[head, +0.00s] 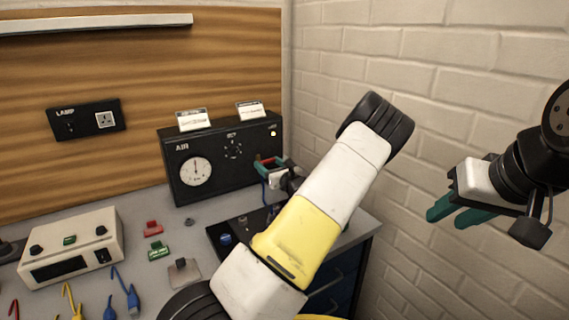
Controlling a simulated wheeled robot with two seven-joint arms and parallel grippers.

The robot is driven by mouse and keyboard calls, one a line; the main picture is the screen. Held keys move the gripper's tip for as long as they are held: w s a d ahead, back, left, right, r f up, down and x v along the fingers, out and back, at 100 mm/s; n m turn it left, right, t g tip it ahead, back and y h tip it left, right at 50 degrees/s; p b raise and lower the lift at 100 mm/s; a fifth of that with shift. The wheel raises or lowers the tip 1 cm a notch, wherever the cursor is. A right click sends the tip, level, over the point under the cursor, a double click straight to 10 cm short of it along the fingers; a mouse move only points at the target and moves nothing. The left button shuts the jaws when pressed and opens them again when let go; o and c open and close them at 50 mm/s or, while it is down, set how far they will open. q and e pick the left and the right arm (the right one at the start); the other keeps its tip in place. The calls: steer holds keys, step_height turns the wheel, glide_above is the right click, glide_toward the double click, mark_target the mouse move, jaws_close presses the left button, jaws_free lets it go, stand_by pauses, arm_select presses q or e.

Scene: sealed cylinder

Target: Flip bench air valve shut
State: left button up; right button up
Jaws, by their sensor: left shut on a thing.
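The black air box (222,170), marked AIR, stands at the back right of the bench with a round white gauge (196,171) on its front. My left gripper (265,165) is at the box's right end, its teal fingers shut on a small red part that looks like the valve lever (268,160). The fingers hide most of this part, so its angle cannot be told. My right gripper (457,218) is empty in the air at the far right, its two teal fingers apart.
My own white and yellow arm crosses the bench's right end. A cream instrument box (73,248) stands at the left. Red (152,228) and green (158,251) pieces, plugs and coloured leads lie on the bench. A brick wall (450,90) bounds the right side.

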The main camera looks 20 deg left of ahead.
arm_select(q)
steer(key=o, duration=1.4)
steer(key=v, duration=0.8)
steer(key=shift+a, duration=0.15)
